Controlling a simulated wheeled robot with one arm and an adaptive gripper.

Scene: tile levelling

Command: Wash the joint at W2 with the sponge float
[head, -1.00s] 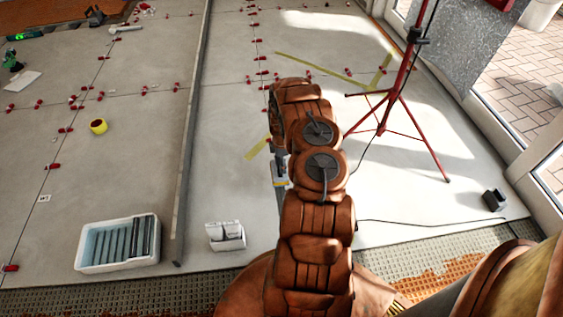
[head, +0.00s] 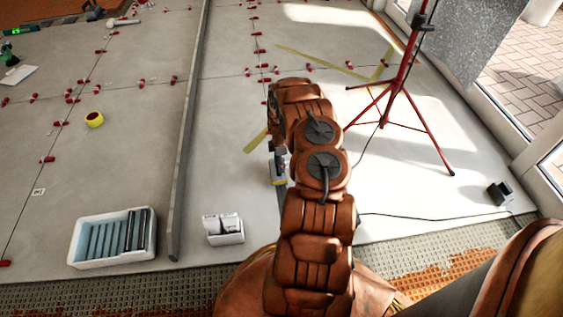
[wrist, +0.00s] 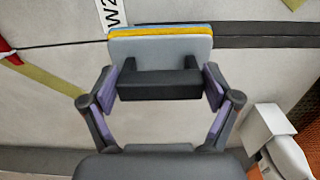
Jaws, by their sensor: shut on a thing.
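My gripper (wrist: 161,86) is shut on the dark handle of the sponge float (wrist: 160,45), which has a grey plate with yellow and blue layers beyond it. In the wrist view, a white label marked W2 (wrist: 113,14) lies on the floor just past the float's upper left edge, partly covered by it. A thin dark joint (wrist: 62,43) runs in from the left towards the float; a wider dark band (wrist: 265,42) continues on the right. Whether the sponge touches the floor cannot be told. In the head view my arm hides most of the gripper; a bit of the float (head: 278,180) shows.
A white tub (head: 75,252) with blue water and rollers and a small white box (head: 227,238) stand left of my arm. A long grey bar (head: 186,130) stands along the floor. A red tripod (head: 391,88) with a cable is at right. Red clips dot the joints.

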